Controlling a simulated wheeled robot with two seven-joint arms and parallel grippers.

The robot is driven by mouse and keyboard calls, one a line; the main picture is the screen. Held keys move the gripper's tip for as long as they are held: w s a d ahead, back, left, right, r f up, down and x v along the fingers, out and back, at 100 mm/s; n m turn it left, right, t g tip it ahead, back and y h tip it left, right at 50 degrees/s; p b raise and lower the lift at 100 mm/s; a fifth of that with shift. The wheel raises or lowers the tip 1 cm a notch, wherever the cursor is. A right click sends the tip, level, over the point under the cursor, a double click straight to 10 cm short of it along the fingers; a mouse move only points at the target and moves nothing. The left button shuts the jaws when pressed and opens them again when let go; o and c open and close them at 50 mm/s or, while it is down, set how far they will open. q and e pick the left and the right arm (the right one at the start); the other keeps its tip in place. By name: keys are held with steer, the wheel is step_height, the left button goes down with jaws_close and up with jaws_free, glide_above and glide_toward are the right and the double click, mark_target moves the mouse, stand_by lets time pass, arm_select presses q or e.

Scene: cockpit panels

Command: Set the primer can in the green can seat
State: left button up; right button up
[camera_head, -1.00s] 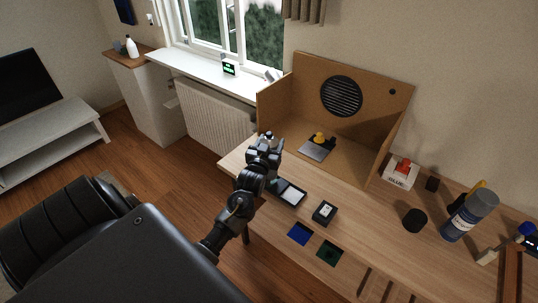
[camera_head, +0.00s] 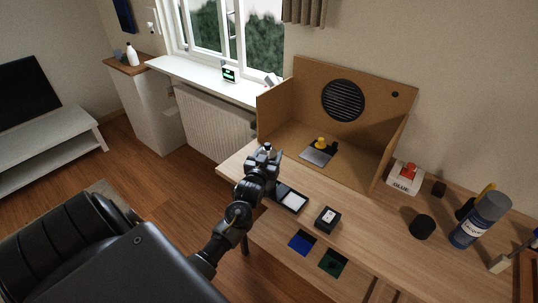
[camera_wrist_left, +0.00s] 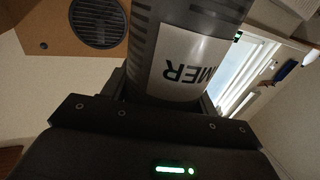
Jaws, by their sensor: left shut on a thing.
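My left gripper (camera_head: 263,158) is at the left end of the workbench, left of the open wooden booth. It is shut on the primer can (camera_wrist_left: 185,45), a grey can with a white label reading "MER" in the wrist view. In the head view the gripper mostly hides the can. The green can seat (camera_head: 333,262) is a dark green square near the bench's front edge, to the lower right of my gripper. It looks empty. My right gripper is not in view.
A blue square (camera_head: 302,243) lies left of the green one. A black box (camera_head: 327,219) and a tablet-like device (camera_head: 290,198) are between gripper and seat.

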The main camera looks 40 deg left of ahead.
arm_select(q)
steer(key=o, duration=1.6)
steer(key=shift+c, duration=0.2)
steer(key=shift+o, duration=0.2)
steer(key=shift+r, duration=0.15)
steer(key=shift+s+d, duration=0.15)
steer(key=shift+s, duration=0.1)
steer(key=b+v, duration=0.2)
steer(key=v, duration=0.9)
steer(key=shift+s, duration=0.2)
